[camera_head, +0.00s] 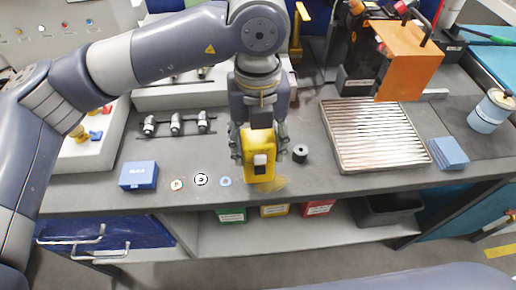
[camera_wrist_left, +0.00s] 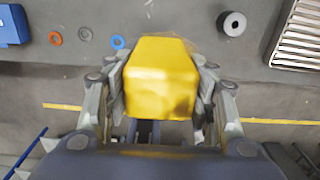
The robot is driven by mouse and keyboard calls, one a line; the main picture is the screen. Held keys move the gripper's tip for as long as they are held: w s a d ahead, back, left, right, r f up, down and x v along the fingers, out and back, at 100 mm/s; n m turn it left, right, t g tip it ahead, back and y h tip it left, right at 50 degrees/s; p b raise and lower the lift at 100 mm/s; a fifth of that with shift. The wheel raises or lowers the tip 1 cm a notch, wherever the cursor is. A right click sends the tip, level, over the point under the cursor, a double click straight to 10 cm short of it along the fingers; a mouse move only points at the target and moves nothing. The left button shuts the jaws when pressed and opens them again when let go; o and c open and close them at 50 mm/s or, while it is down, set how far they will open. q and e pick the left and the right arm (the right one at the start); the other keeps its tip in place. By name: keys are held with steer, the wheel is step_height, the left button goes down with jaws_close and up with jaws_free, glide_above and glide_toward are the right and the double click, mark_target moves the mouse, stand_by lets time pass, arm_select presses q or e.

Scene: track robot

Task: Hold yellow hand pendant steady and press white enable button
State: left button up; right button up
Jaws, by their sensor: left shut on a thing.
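The yellow hand pendant (camera_head: 258,168) hangs upright in my left gripper (camera_head: 259,143), near the front edge of the workbench. Its white enable button (camera_head: 260,159) faces the head camera. The left gripper's fingers are shut on both sides of the pendant. In the left wrist view the yellow pendant (camera_wrist_left: 160,78) fills the space between the fingers of the left gripper (camera_wrist_left: 160,100); the button is not visible there. My right gripper is not in view.
The workbench (camera_head: 330,183) holds a blue box (camera_head: 138,175), several small rings, a black cylinder (camera_head: 300,153), a ribbed metal tray (camera_head: 375,136) and blue pads (camera_head: 448,153). An orange machine part (camera_head: 408,58) stands behind the tray. Coloured bins sit on the shelf below.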

arm_select(q)
steer(key=shift+w+d+f+b, duration=0.1)
steer(key=shift+w+f+b, duration=0.15)
steer(key=shift+w, duration=0.4)
steer(key=shift+w+f+b, duration=0.15)
steer(key=shift+w+b, duration=0.1)
steer(key=shift+w, duration=0.35)
steer(key=shift+w+f, duration=0.2)
steer(key=shift+w, duration=0.4)
steer(key=shift+w+d+f+b, duration=0.1)
steer(key=shift+w+f+b, duration=0.2)
steer(key=shift+w, duration=0.7)
steer(key=shift+w+d+f+b, duration=0.1)
steer(key=shift+w+f+b, duration=0.2)
steer(key=shift+w, duration=0.7)
steer(key=shift+w+d+f+b, duration=0.1)
steer(key=shift+w+f+b, duration=0.2)
steer(key=shift+w, duration=0.7)
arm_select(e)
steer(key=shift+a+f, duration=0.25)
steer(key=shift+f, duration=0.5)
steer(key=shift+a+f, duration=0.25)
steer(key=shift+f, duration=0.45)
arm_select(q)
steer(key=shift+a, duration=0.1)
